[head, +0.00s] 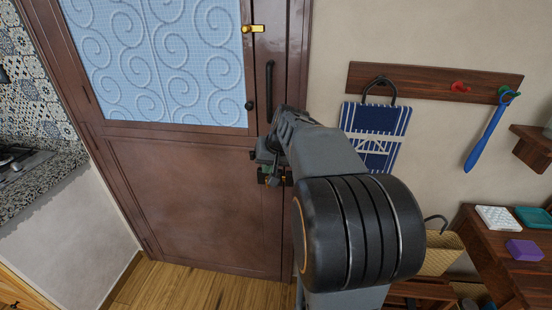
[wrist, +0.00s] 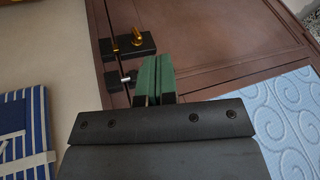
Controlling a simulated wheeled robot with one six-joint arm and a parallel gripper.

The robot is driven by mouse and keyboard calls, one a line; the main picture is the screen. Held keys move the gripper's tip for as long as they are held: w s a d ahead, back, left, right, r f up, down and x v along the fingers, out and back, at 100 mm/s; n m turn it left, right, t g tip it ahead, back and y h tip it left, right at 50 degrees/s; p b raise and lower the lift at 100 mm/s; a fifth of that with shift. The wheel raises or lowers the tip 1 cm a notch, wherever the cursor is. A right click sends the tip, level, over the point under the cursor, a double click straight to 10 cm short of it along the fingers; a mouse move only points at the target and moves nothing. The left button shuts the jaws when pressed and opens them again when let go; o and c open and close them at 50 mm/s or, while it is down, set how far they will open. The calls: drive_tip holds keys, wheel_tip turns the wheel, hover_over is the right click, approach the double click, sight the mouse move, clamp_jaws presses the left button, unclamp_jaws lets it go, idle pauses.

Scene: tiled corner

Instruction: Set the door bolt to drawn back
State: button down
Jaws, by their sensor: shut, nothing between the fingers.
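The door bolt (wrist: 142,46) shows in the wrist view as black blocks with a brass knob, mounted near the edge of the brown door (head: 195,190). A short silvery piece shows at a second black block beside it. My gripper (wrist: 155,60), with green fingers, is shut and empty. Its tips are close to the bolt's black block and knob; I cannot tell whether they touch. In the head view my gripper (head: 271,178) is low at the door's right edge, and my arm and fingers hide most of the bolt. I cannot make out how far the bolt is slid.
A black pull handle (head: 269,90), a dark knob (head: 249,105) and a brass latch (head: 252,29) sit higher on the door. A wooden table (head: 490,255) stands at right.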

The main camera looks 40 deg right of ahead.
drive_tip(key=w+d+r+m+t, duration=0.1)
drive_tip(key=w+d+m, duration=0.1)
drive_tip(key=d, duration=1.2)
drive_tip(key=shift+w+r+m+t, duration=0.2)
drive_tip(key=shift+w+m+t, duration=0.05)
drive_tip(key=shift+m+t, duration=0.05)
drive_tip(key=w+a+r+p+x, duration=0.1)
drive_tip(key=a+p+x, duration=0.1)
drive_tip(key=x, duration=1)
drive_tip(key=shift+w+a+f+p, duration=0.25)
drive_tip(key=shift+a+p, duration=0.05)
drive_tip(key=shift+p, duration=0.15)
